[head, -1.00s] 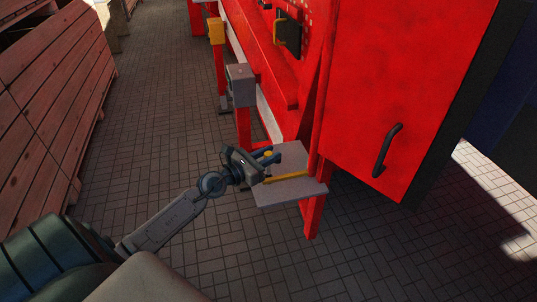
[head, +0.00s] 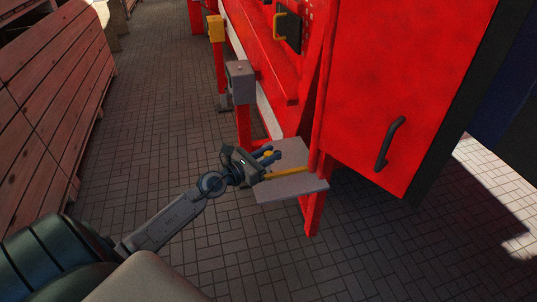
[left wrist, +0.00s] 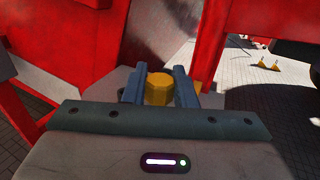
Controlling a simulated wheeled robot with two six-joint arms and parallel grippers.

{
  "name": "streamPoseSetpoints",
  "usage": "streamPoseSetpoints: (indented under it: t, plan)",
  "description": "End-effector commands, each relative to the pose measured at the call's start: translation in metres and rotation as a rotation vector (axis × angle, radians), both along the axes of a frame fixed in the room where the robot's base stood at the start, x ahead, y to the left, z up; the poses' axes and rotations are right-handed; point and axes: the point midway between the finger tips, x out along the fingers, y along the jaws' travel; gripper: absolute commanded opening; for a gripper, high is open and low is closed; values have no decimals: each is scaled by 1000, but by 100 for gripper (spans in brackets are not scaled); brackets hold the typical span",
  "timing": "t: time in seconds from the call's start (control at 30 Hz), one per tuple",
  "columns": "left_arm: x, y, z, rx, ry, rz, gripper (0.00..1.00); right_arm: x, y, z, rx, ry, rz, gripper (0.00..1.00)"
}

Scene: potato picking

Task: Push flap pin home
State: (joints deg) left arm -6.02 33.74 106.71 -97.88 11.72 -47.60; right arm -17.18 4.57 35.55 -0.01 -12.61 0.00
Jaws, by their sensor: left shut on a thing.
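The flap (head: 302,187) is a grey plate at the lower corner of the red machine. The pin's yellow knob (head: 268,154) shows in part behind my left gripper (head: 273,155). A yellow bar (head: 288,173) lies along the plate beside the gripper. In the left wrist view the knob (left wrist: 159,88) is faceted and sits between the two blue-grey fingers (left wrist: 159,92), which are shut on it. The pin's shaft and its hole are hidden. My right gripper is not in view.
The red machine body (head: 400,80) with a black handle (head: 389,143) stands to the right. A grey box on a red post (head: 240,82) and a yellow box (head: 215,29) stand farther along. Wooden crates (head: 50,110) line the left. The paved floor between is clear.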

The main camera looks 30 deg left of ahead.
Motion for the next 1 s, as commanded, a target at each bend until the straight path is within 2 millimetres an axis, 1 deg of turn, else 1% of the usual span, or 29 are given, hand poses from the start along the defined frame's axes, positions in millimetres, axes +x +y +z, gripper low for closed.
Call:
streamPoseSetpoints:
  t: [0.6,0.63,0.73,0.77,1.0]
  plan:
    - [0,0,-17,1,0,0,0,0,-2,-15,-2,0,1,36]
    - [0,0,-16,1,0,0,29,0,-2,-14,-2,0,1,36]
    - [0,0,-15,1,0,0,48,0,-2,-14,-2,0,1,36]
    - [0,0,-15,1,0,0,50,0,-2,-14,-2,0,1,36]
    - [0,0,-15,1,0,0,50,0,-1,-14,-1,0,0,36]
